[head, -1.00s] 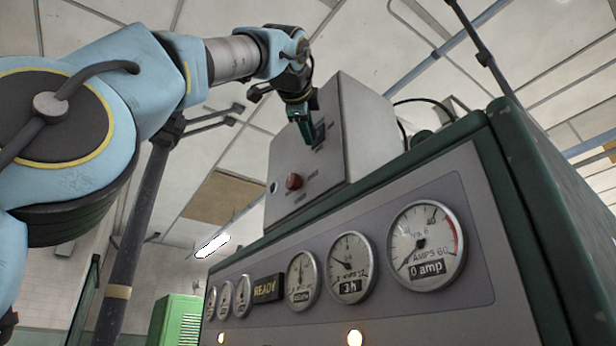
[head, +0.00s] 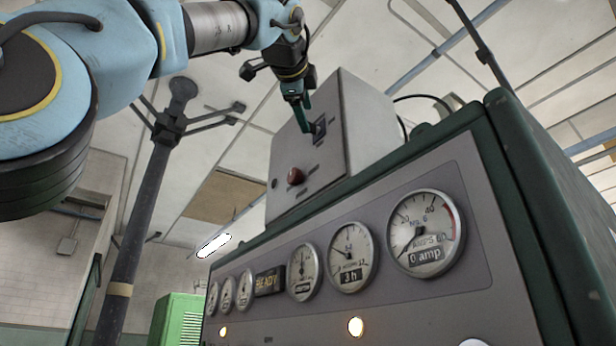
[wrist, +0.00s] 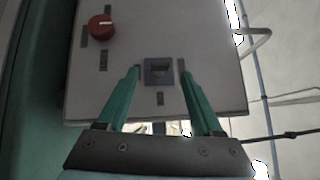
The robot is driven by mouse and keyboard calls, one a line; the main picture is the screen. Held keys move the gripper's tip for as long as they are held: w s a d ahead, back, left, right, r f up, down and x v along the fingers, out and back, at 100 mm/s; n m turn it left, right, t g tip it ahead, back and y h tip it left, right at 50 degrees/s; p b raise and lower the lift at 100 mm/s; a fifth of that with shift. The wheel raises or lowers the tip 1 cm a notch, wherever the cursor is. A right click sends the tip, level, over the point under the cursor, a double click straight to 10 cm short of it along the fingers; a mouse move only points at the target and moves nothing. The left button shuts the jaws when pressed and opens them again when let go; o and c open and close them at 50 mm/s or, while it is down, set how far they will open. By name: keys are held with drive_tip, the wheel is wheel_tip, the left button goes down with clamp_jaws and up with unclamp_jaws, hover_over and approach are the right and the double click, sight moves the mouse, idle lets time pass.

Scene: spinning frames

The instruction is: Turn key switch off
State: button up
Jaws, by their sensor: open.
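A small square switch (wrist: 159,71) with a dark blue-grey plate is on the face of a grey box; it looks like the key switch. It also shows in the head view (head: 320,129). Its exact turn position is too small to tell. My gripper (wrist: 160,72) has two green fingers, open and empty, one on each side of the switch in the wrist view. In the head view my gripper (head: 304,114) is close in front of the box face, just left of the switch. I cannot tell whether the fingers touch it.
A red round knob (head: 296,175) sits on the same grey box (head: 338,165), below the switch in the head view. A cable runs behind the box.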

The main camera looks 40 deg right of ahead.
drive_tip(key=v, duration=0.6)
drive_tip(key=shift+b, duration=0.45)
drive_tip(key=shift+s+a, duration=0.15)
